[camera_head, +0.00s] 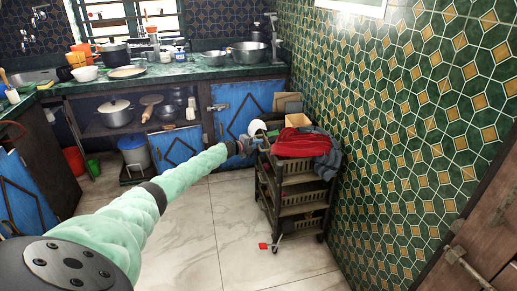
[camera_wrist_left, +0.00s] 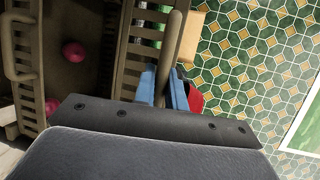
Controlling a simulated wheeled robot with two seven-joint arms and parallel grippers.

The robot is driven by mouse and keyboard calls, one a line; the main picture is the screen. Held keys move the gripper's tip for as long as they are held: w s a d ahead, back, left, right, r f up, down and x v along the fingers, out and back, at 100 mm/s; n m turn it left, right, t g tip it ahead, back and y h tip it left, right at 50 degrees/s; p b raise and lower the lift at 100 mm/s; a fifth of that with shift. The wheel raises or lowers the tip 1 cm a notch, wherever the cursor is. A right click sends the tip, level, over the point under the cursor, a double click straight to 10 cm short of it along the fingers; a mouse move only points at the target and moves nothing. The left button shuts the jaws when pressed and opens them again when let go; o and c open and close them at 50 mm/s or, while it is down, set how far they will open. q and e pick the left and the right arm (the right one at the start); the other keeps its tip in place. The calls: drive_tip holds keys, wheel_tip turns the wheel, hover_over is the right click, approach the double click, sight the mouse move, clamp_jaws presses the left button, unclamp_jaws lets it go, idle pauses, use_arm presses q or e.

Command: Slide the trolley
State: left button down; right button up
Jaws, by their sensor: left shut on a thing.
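The trolley (camera_head: 296,196) is a dark, tiered cart with slatted basket shelves, standing on the tiled floor beside the green wall. My left gripper (camera_head: 247,145) reaches its upper left side from the left. In the left wrist view, the gripper's blue fingers (camera_wrist_left: 165,88) are shut around a brown bar of the trolley (camera_wrist_left: 172,50). The trolley's slatted shelves and pink round items inside show on the left of that view. My right gripper is not in view.
A red cloth (camera_head: 297,142) and a dark cloth lie on the trolley. A blue cabinet (camera_head: 240,105) and counter (camera_head: 190,73) with pots stand behind. The patterned wall (camera_head: 400,130) is close on the right. Pale floor (camera_head: 210,230) is open in front. A small red piece (camera_head: 263,246) shows by a wheel.

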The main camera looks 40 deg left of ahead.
use_arm(q)
drive_tip(key=shift+a, duration=0.2)
drive_tip(key=c, duration=1.5)
unclamp_jaws()
drive_tip(key=shift+o, duration=0.2)
drive_tip(key=v, duration=0.7)
drive_tip(key=shift+s, duration=0.4)
drive_tip(key=shift+a, duration=0.1)
